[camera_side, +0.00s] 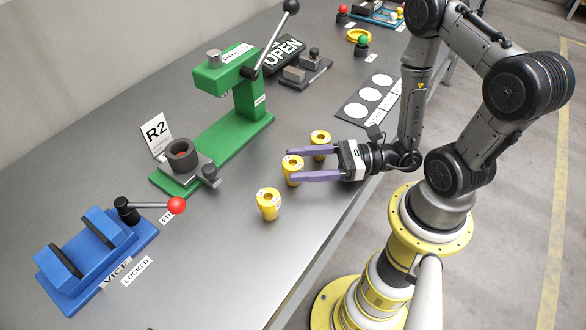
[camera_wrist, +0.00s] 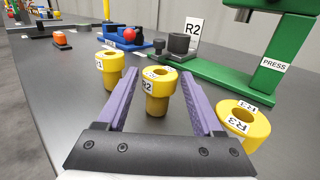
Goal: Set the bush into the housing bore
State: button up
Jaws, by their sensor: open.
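Three yellow flanged bushes stand on the bench. The bush labelled R2 (camera_wrist: 155,101) is between the open purple fingers of my gripper (camera_wrist: 161,98), upright, with visible gaps on both sides. In the side view this middle bush (camera_side: 291,176) sits between the fingers of my gripper (camera_side: 302,163). The R1 bush (camera_wrist: 109,69) stands outside the left finger and the R3 bush (camera_wrist: 243,124) outside the right finger in the wrist view. The dark cylindrical housing (camera_side: 181,156), with an open bore, sits on a grey plate at the green press, beside an R2 sign (camera_side: 156,134).
The green press (camera_side: 245,95) has a lever raised to the upper right. A blue vice (camera_side: 92,248) with a red-knobbed handle stands at the lower left, near a LOCKED label (camera_side: 136,270). A card with white circles (camera_side: 368,99) lies behind my gripper. Bench between bushes and press is clear.

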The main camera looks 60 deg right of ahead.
jog(key=shift+x, duration=2.45)
jog(key=shift+c, duration=0.3)
grip_shut()
